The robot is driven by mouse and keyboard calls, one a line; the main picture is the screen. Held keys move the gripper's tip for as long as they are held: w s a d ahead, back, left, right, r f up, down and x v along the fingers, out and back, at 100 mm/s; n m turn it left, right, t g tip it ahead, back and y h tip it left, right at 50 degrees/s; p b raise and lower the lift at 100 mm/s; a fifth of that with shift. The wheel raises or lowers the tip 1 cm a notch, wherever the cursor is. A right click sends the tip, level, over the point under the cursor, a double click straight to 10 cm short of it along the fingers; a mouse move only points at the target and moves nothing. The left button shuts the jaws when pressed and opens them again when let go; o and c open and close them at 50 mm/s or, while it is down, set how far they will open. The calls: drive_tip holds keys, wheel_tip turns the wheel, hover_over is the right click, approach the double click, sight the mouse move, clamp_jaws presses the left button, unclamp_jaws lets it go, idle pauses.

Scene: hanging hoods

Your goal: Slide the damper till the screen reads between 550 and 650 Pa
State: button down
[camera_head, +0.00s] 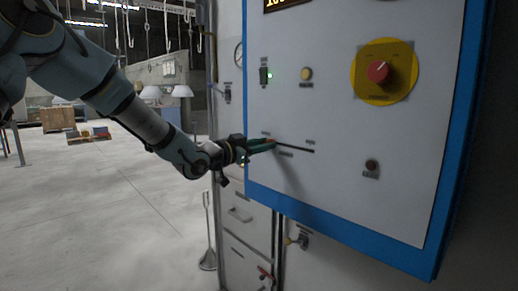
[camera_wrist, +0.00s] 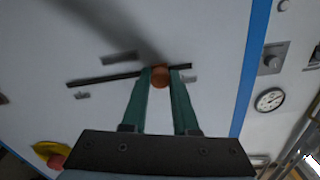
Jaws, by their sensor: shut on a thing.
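The damper is a slider with an orange knob (camera_wrist: 159,77) in a dark slot (camera_head: 297,149) on the white panel (camera_head: 330,190). My gripper (camera_head: 270,144) reaches the slot's left part in the head view. In the wrist view, its two green fingers (camera_wrist: 161,72) stand on either side of the knob and are shut on it. There the knob sits nearer the slot's right end, with a long stretch of slot (camera_wrist: 100,79) to its left. The screen (camera_head: 287,3) is at the top edge of the head view, cut off, and its reading cannot be made out.
The panel has a blue edge (camera_head: 340,233), a red knob on a yellow disc (camera_head: 378,72), a green-lit switch (camera_head: 264,75), a yellowish button (camera_head: 306,73) and a small dark red button (camera_head: 371,165). A round gauge (camera_wrist: 270,100) is beside the panel. Open floor lies left.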

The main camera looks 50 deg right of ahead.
sight(299, 148)
drive_tip(key=s+b, duration=0.1)
drive_tip(key=s, duration=0.2)
drive_tip(key=s+b, duration=0.4)
drive_tip(key=s, duration=0.1)
drive_tip(key=shift+s+a+f, duration=0.1)
drive_tip(key=shift+s+a, duration=0.15)
drive_tip(key=shift+s, duration=0.5)
drive_tip(key=shift+r, duration=0.2)
drive_tip(key=c, duration=0.7)
unclamp_jaws()
drive_tip(key=shift+o, duration=0.2)
drive_tip(key=shift+a+f, duration=0.1)
drive_tip(key=a+b, duration=0.2)
drive_tip(key=a, duration=0.8)
drive_tip(key=shift+w+a+b, duration=0.3)
drive_tip(key=shift+w+a, duration=0.05)
